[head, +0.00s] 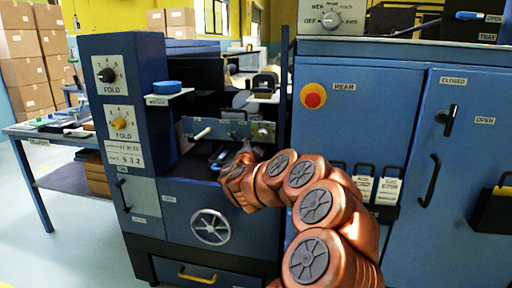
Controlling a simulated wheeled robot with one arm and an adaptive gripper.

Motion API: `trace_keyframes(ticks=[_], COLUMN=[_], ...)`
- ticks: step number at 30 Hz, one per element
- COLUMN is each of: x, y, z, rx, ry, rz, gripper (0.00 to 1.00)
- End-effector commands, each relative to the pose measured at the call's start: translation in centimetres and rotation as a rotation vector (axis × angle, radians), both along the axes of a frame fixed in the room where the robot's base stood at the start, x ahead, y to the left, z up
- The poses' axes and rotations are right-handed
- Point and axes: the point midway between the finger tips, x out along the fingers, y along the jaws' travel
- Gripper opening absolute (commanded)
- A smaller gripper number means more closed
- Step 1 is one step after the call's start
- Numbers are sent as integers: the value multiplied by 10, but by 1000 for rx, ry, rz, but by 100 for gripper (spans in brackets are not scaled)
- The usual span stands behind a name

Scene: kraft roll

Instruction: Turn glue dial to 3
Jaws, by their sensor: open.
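No label legibly reads glue. On the blue cabinet at left, a black dial (106,75) sits on a white numbered plate marked FOLD. Below it, a yellow dial (120,123) sits on a second plate marked FOLD. The exact settings are too small to read. My gripper (222,160) is at the far end of my copper arm, in front of the machine's dark opening, right of the two left dials and apart from them. It is open; its fingers are small and partly hidden.
A handwheel (210,227) is below the opening. A red button on yellow (313,96) and tall blue doors (440,180) are at right.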

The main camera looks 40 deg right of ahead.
Motion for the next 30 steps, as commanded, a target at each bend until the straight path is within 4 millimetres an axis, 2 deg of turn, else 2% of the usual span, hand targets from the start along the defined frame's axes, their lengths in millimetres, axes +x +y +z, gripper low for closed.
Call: trace_keyframes(ticks=[14, 18, 20, 23, 27, 29, 30], x=[0, 8, 17, 36, 57, 62, 62], y=[0, 13, 28, 70, 146, 181, 204], z=[0, 10, 21, 48, 83, 96, 105], rx=[1, 3, 4, 4, 2, 0, -5], ry=[0, 6, 14, 36, 97, 131, 157], rz=[1, 44, 95, 225, 450, 547, 611], gripper=[61, 61, 61, 61, 61, 61, 61])
